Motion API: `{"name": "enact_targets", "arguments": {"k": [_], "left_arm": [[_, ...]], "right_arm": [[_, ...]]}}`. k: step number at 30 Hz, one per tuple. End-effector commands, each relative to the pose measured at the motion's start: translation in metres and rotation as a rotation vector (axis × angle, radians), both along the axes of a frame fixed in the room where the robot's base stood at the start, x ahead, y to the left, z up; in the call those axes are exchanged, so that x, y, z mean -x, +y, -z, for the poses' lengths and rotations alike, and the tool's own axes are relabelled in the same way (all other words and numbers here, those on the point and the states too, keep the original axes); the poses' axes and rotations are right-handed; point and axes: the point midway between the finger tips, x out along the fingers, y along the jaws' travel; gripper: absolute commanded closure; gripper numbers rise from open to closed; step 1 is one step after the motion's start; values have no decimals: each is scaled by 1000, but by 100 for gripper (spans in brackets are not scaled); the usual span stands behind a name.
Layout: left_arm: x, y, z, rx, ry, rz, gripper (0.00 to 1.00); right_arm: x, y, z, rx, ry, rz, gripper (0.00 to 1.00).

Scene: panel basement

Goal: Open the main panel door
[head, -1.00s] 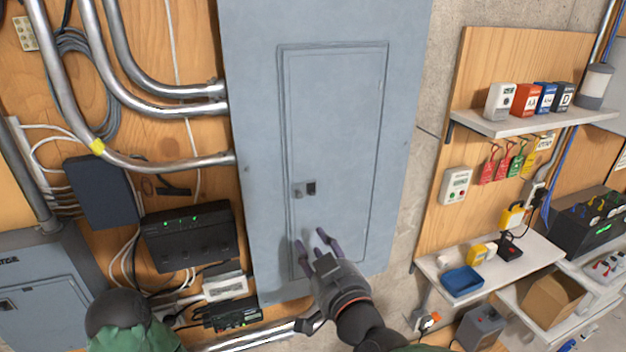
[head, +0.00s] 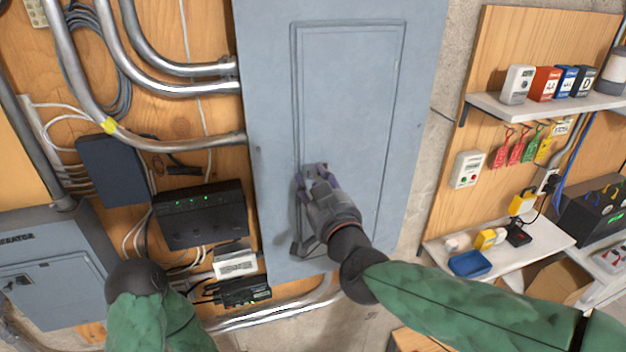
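The main panel (head: 268,110) is a tall grey-blue metal box in the middle of the head view. Its door (head: 350,90) is a raised rectangle that lies flat in the frame and looks closed. My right gripper (head: 312,172) is in front of the door's left edge, where it covers the latch. I cannot tell whether its fingers touch the latch or how far apart they are. My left arm (head: 140,290) comes in at the bottom left, and its gripper does not show clearly.
Metal conduits (head: 190,88) enter the panel's left side. A black box with green lights (head: 200,220) and a smaller generator panel (head: 50,265) stand to the left.

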Motion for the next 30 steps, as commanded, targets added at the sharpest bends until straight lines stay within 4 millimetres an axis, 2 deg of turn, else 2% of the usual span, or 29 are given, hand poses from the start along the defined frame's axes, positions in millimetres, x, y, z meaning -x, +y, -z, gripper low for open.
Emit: {"name": "enact_targets", "arguments": {"k": [5,14,18,30], "left_arm": [[0,0,0,0,0,0,60],[0,0,0,0,0,0,60],[0,0,0,0,0,0,60],[0,0,6,0,0,0,60]], "right_arm": [[-9,3,0,-1,0,0,61],[-10,3,0,-1,0,0,61],[-10,3,0,-1,0,0,100],[-9,2,1,-2,-1,-12,100]]}}
